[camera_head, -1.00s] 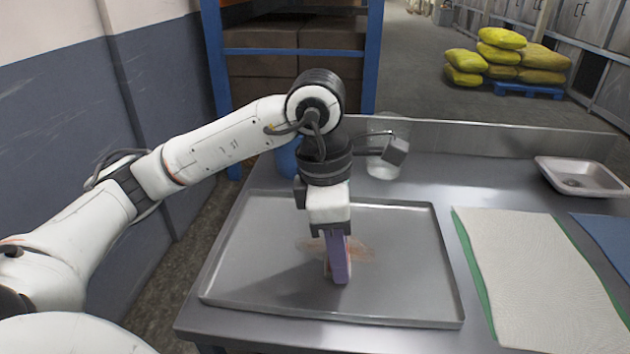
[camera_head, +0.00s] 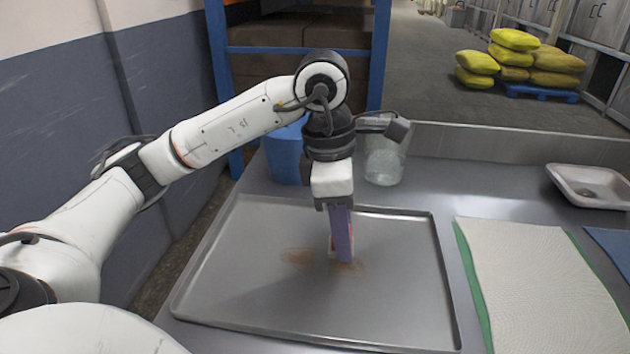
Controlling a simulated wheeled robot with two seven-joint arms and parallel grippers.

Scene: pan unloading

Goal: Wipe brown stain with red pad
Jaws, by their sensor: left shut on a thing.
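A metal tray (camera_head: 240,300) lies on the steel table, with a faint brown stain (camera_head: 297,256) near its middle. The stain shows as two patches, one left of the pad and one around its foot. My left gripper (camera_head: 338,205) points down over the tray and is shut on an upright pad (camera_head: 343,238). The pad looks purple on the side facing me, with a narrow pale and reddish edge at left. Its lower edge is at the tray surface by the right patch; exact contact is hard to tell. My right gripper is not in view.
A blue container (camera_head: 286,155) and a clear glass jar (camera_head: 384,162) stand behind the tray. A whitish cloth (camera_head: 530,275) on a green sheet lies at right, near a white dish (camera_head: 592,186). A low steel wall edges the table's back.

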